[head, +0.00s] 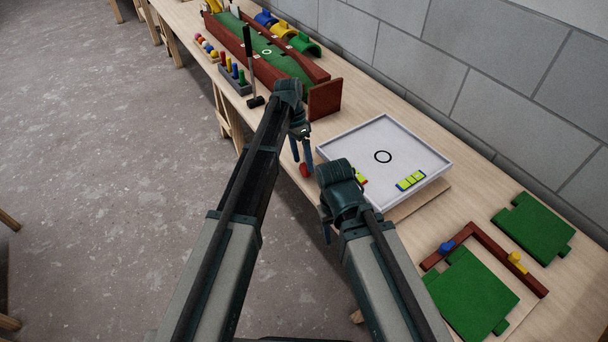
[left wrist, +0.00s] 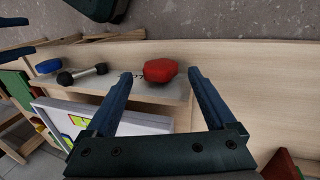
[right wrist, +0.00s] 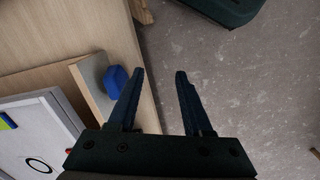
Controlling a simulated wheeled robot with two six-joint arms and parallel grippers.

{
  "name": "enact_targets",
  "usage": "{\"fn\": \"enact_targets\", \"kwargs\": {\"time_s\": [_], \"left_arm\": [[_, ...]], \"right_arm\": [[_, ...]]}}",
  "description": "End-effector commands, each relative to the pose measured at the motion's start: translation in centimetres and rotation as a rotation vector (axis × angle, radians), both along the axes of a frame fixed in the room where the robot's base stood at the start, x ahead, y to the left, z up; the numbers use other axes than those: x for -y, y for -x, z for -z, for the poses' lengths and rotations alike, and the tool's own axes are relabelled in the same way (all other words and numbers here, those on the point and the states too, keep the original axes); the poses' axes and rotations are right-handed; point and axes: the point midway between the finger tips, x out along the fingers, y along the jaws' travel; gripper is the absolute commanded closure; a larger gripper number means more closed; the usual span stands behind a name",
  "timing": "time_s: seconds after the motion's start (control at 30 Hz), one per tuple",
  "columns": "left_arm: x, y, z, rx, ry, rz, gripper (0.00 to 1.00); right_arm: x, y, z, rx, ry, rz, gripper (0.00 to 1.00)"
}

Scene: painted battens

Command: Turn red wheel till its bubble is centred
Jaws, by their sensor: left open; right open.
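The red wheel (head: 306,170) is at the front left edge of the tilting board's base. In the left wrist view the red wheel (left wrist: 159,71) shows between the tips of my open left gripper (head: 302,152), with gaps on both sides; I cannot tell whether the tips reach around it. The blue wheel (right wrist: 115,81) is left of the fingers of my open, empty right gripper (right wrist: 160,73). The white tray (head: 440,150) has a black ring. One yellow-green level (head: 411,180) lies at its right; another (head: 361,177) is partly hidden by my right arm. Their bubbles are too small to read.
A green channel with red walls (head: 285,62), a hammer (head: 250,75) and a peg block (head: 234,78) stand at the back left. Green panels (head: 535,227) and red battens (head: 508,258) lie at the right. A block wall (head: 480,70) borders the bench.

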Motion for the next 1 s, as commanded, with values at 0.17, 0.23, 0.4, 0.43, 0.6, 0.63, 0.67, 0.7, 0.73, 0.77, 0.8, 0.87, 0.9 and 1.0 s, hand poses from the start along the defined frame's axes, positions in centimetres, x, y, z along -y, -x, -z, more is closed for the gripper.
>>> {"fn": "enact_targets", "kwargs": {"time_s": [0.17,0.23,0.4,0.43,0.6,0.63,0.67,0.7,0.73,0.77,0.8,0.87,0.9,1.0], "left_arm": [[0.4,0.6,2.5,0.000,0.000,0.000,0.11],[0.5,0.7,2.8,0.000,0.000,0.000,0.11],[0.6,0.7,2.8,0.000,0.000,0.000,0.11],[0.6,0.7,2.7,0.000,0.000,0.000,0.11],[0.5,0.7,2.7,0.000,0.000,0.000,0.22],[0.6,0.7,2.7,0.000,0.000,0.000,0.27],[0.5,0.7,2.7,0.000,0.000,0.000,0.32],[0.5,0.7,2.7,0.000,0.000,0.000,0.40],[0.5,0.7,2.7,0.000,0.000,0.000,0.45],[0.5,0.7,2.7,0.000,0.000,0.000,0.50],[0.5,0.7,2.7,0.000,0.000,0.000,0.58],[0.5,0.7,2.7,0.000,0.000,0.000,0.68],[0.5,0.7,2.7,0.000,0.000,0.000,0.76],[0.5,0.7,2.7,0.000,0.000,0.000,0.94]], "right_arm": [[0.0,0.0,2.5,0.000,0.000,0.000,0.50],[0.0,0.0,2.8,0.000,0.000,0.000,0.50],[0.0,0.0,2.8,0.000,0.000,0.000,0.50],[0.0,0.0,2.7,0.000,0.000,0.000,0.50],[0.0,0.0,2.7,0.000,0.000,0.000,0.50],[0.0,0.0,2.7,0.000,0.000,0.000,0.50],[0.0,0.0,2.7,0.000,0.000,0.000,0.50],[0.0,0.0,2.7,0.000,0.000,0.000,0.50],[0.0,0.0,2.7,0.000,0.000,0.000,0.50],[0.0,0.0,2.7,0.000,0.000,0.000,0.50],[0.0,0.0,2.7,0.000,0.000,0.000,0.50],[0.0,0.0,2.7,0.000,0.000,0.000,0.50],[0.0,0.0,2.7,0.000,0.000,0.000,0.50],[0.0,0.0,2.7,0.000,0.000,0.000,0.50]]}}
